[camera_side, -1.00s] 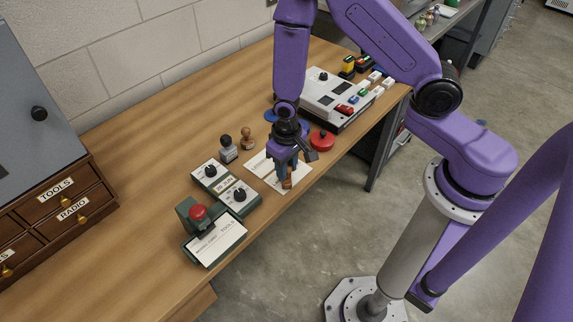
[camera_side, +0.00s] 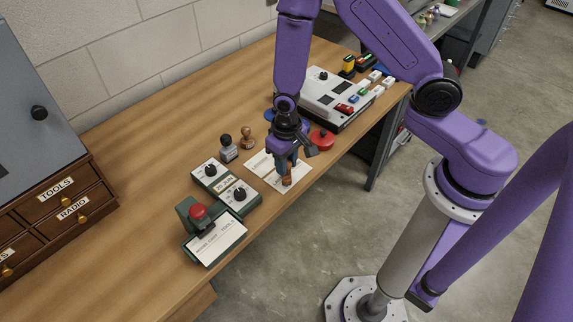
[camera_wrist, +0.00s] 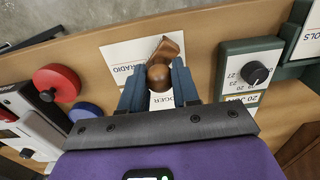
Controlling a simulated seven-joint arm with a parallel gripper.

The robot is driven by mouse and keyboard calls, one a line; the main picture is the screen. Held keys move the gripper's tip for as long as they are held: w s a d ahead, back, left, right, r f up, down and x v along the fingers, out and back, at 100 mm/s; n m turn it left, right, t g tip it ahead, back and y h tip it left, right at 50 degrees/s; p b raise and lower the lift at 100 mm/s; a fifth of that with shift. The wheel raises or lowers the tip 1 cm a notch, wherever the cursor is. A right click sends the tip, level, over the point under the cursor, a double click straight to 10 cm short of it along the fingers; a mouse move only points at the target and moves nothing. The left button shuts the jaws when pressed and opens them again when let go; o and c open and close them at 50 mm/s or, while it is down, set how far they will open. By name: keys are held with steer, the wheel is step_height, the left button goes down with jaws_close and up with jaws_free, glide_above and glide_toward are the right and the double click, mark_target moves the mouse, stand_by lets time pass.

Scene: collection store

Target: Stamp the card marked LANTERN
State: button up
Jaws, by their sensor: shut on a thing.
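My gripper (camera_side: 287,167) is shut on a small brown wooden-handled stamp (camera_side: 287,181), which points down over white cards (camera_side: 262,163) near the table's front edge. In the wrist view the wooden stamp (camera_wrist: 160,76) sits between the two blue fingers of my gripper (camera_wrist: 158,88). Another card (camera_wrist: 162,101) behind the fingers shows only the end of a word, seemingly DGER. I cannot read LANTERN on any card. The stamp's face is hidden, so I cannot tell whether it touches a card.
A red round pad (camera_side: 322,140) and a partly hidden blue one (camera_side: 270,115) lie beyond the cards. Two stamps (camera_side: 228,148) stand behind them. A grey console (camera_side: 330,92) is at right.

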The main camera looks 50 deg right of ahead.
steer(key=shift+r, duration=2.7)
